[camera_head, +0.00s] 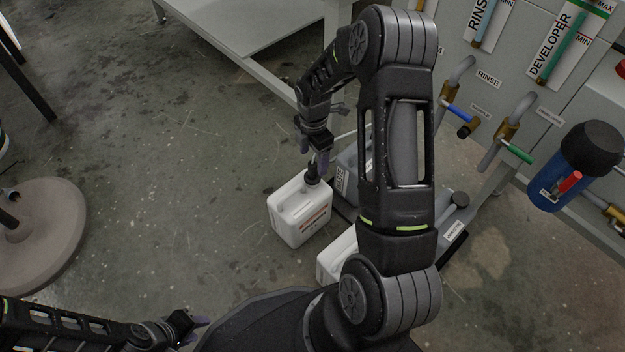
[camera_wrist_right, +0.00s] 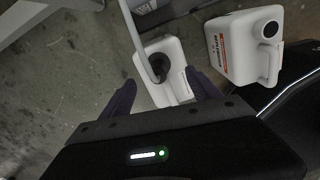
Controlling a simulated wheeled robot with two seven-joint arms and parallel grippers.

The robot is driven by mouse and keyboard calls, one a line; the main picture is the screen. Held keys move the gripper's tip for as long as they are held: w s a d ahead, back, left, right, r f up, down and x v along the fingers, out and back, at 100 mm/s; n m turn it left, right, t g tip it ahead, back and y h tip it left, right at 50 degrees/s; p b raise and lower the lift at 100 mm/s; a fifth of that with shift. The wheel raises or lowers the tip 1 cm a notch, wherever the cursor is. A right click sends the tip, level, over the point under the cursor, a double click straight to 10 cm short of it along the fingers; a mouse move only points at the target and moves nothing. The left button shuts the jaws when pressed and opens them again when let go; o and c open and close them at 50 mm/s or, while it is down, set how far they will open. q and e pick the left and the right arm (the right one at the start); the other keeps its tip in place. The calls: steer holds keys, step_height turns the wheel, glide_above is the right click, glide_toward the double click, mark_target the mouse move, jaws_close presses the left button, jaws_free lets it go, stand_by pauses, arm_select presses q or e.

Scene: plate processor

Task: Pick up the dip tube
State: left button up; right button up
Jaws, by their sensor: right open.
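The dip tube (camera_wrist_right: 136,34) is a thin light grey tube that runs down into the dark neck of a white jug (camera_wrist_right: 177,92) in the right wrist view. In the head view this white jug (camera_head: 300,212) with an orange label stands on the floor. My right gripper (camera_head: 318,157) is just above its dark neck, pointing down. In the wrist view my right gripper (camera_wrist_right: 161,90) is open, with its fingers on either side of the neck and tube and nothing held. My left gripper (camera_head: 195,328) is at the lower left, open and empty, away from the jug.
A second white jug (camera_head: 337,255), partly hidden by my right arm, stands nearby; it also shows in the wrist view (camera_wrist_right: 245,50). A grey container (camera_head: 347,180) stands behind. The processor with hoses and valves (camera_head: 488,78) is at right. Floor left of the jug is clear.

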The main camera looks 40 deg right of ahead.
mark_target(312, 171)
steer(key=shift+f+b, duration=0.35)
steer(key=shift+f, duration=0.85)
step_height(312, 171, down, 4)
steer(key=b, duration=0.2)
steer(key=shift+w+f+b, duration=0.1)
steer(key=shift+b, duration=0.25)
steer(key=shift+f, duration=0.55)
steer(key=c, duration=1.5)
steer(key=shift+w+r, duration=0.1)
steer(key=shift+r, duration=0.05)
steer(key=shift+c, duration=0.2)
